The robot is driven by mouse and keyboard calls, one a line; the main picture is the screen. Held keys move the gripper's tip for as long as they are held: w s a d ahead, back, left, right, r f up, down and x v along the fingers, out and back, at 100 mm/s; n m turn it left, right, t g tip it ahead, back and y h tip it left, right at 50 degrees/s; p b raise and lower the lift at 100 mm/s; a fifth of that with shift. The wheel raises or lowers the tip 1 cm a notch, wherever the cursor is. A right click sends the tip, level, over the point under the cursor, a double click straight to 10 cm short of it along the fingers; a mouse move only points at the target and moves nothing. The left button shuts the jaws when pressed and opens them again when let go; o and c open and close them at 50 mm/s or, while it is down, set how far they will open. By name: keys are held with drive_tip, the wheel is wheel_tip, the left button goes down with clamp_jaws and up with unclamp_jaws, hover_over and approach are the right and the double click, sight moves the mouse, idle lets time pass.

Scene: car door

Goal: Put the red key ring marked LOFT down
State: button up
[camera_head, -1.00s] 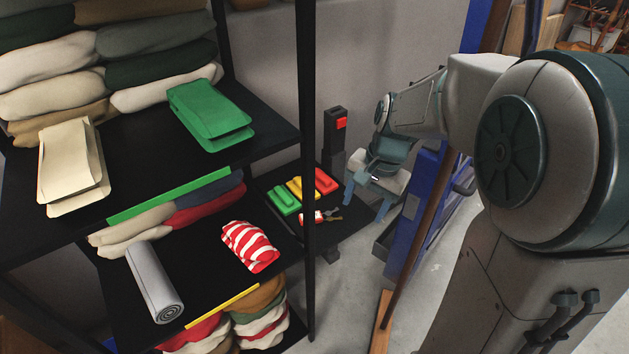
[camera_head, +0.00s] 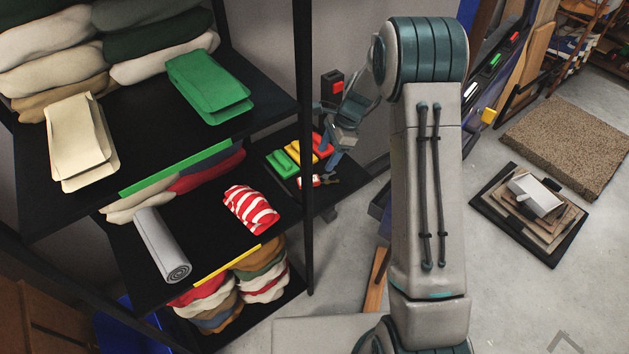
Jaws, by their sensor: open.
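A small red-and-white tag with keys (camera_head: 308,181), which looks like the key ring, lies on the low black table (camera_head: 330,201) behind the shelf post. Its lettering is too small to read. My gripper (camera_head: 320,126) is open and empty, with its bluish fingers over the back of the table, above and behind the keys and apart from them. It is partly hidden by my own wrist. Green (camera_head: 281,163), yellow (camera_head: 298,156) and red (camera_head: 321,148) holders sit in a row on the table, the red one just below my gripper.
A black shelf rack (camera_head: 170,152) with folded cloths stands left; its upright post (camera_head: 304,230) is close to the table. A dark post with a red button (camera_head: 333,90) stands behind. A stack of boards (camera_head: 530,213) lies on the right floor.

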sight(315, 178)
drive_tip(key=b+x, duration=0.1)
drive_tip(key=x, duration=0.8)
drive_tip(key=shift+w+d+f, duration=0.1)
drive_tip(key=c, duration=1.1)
